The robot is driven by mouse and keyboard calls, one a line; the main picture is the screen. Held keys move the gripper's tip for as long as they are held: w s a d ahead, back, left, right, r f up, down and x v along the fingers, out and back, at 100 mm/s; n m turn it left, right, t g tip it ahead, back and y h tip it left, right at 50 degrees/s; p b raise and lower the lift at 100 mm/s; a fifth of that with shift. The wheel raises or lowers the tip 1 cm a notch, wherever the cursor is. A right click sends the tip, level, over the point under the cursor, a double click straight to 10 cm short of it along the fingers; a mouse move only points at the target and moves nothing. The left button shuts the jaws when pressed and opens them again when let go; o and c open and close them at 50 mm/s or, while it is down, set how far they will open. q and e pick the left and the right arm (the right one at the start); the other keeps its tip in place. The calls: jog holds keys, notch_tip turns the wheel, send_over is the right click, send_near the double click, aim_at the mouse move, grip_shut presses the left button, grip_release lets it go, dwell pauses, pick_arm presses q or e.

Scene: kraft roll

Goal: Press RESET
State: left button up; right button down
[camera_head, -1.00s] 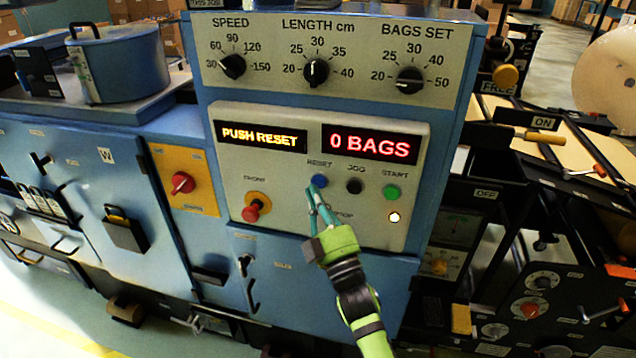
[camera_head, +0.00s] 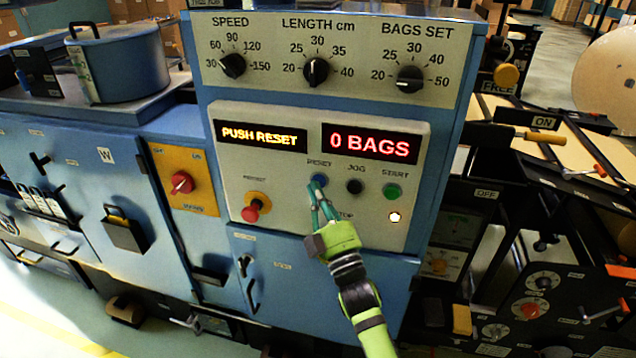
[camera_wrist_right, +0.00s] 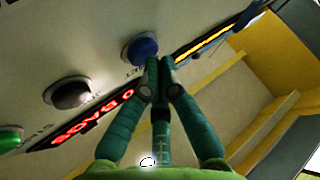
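The blue RESET button (camera_head: 319,180) sits on the light control panel, under the RESET label and left of the black JOG button (camera_head: 354,186). My right gripper (camera_head: 318,190) has its teal fingers drawn together, with the tips just below the button in the head view. In the right wrist view the fingertips (camera_wrist_right: 158,64) meet close to the blue button (camera_wrist_right: 142,49); whether they touch it I cannot tell. Nothing is seen between the fingers. The left display (camera_head: 260,135) reads PUSH RESET. My left gripper is not in view.
The green START button (camera_head: 392,191) is right of JOG. A lit white lamp (camera_head: 394,217) is below it. A red knob (camera_head: 252,211) on a yellow ring is at the panel's lower left. The right display (camera_head: 371,144) reads 0 BAGS. Dials line the top panel.

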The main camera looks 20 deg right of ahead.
jog(key=shift+w+d, duration=0.15)
jog(key=shift+w, duration=0.05)
dwell(0.3)
jog(key=shift+s+r, duration=0.1)
jog(key=shift+s, duration=0.05)
jog(key=shift+s+a, duration=0.45)
jog(key=shift+s, duration=0.1)
jog(key=s+a+p, duration=0.1)
jog(key=s, duration=0.1)
jog(key=s+a, duration=0.1)
jog(key=s, duration=0.1)
jog(key=shift+a+p, duration=0.35)
jog(key=shift+a, duration=0.05)
dwell(0.7)
